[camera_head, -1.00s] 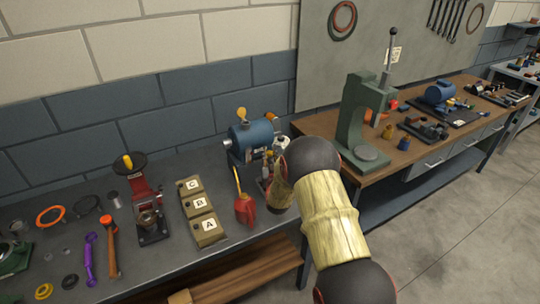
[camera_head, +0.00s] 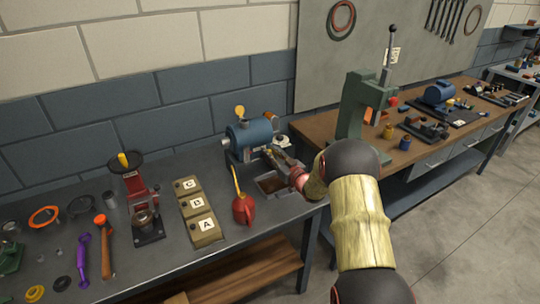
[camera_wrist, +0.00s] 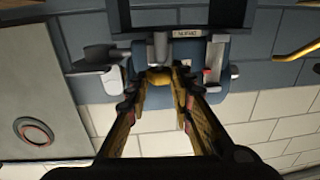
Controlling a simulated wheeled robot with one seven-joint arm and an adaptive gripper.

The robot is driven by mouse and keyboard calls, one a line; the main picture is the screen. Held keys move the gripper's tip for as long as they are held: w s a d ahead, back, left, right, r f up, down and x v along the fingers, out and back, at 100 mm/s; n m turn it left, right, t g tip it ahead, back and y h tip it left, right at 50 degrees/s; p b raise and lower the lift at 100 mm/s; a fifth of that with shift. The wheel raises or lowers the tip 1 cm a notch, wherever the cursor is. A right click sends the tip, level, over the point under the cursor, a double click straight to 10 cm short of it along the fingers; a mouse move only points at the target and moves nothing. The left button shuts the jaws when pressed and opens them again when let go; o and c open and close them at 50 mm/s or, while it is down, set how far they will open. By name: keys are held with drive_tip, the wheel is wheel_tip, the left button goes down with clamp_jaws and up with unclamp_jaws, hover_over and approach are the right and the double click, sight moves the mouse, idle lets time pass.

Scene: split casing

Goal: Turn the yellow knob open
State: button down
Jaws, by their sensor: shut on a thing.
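The blue machine (camera_head: 252,137) stands on the left bench against the wall; it also shows in the wrist view (camera_wrist: 225,70). My gripper (camera_head: 272,153) reaches its front from the right. In the wrist view, my two gripper fingers (camera_wrist: 160,98) are shut on the yellow knob (camera_wrist: 160,76) at the machine's front, one finger on each side. The fingers hide part of the knob, and in the head view my gripper covers it. Another yellow-orange knob (camera_head: 240,111) stands on top of the machine.
A red oil can (camera_head: 243,210) with a yellow spout stands left of my gripper. A dark tray (camera_head: 271,184) lies below it. Boxes A (camera_head: 207,228), B and C stand further left. A green press (camera_head: 354,110) stands on the right bench, behind my arm.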

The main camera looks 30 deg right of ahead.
drive_tip(key=shift+n+y, duration=0.3)
drive_tip(key=shift+y, duration=0.2)
drive_tip(key=c, duration=1.6)
unclamp_jaws()
drive_tip(key=shift+o, duration=0.3)
drive_tip(key=s+d, duration=0.2)
drive_tip(key=s, duration=0.9)
drive_tip(key=shift+s, duration=0.35)
drive_tip(key=shift+d, duration=0.1)
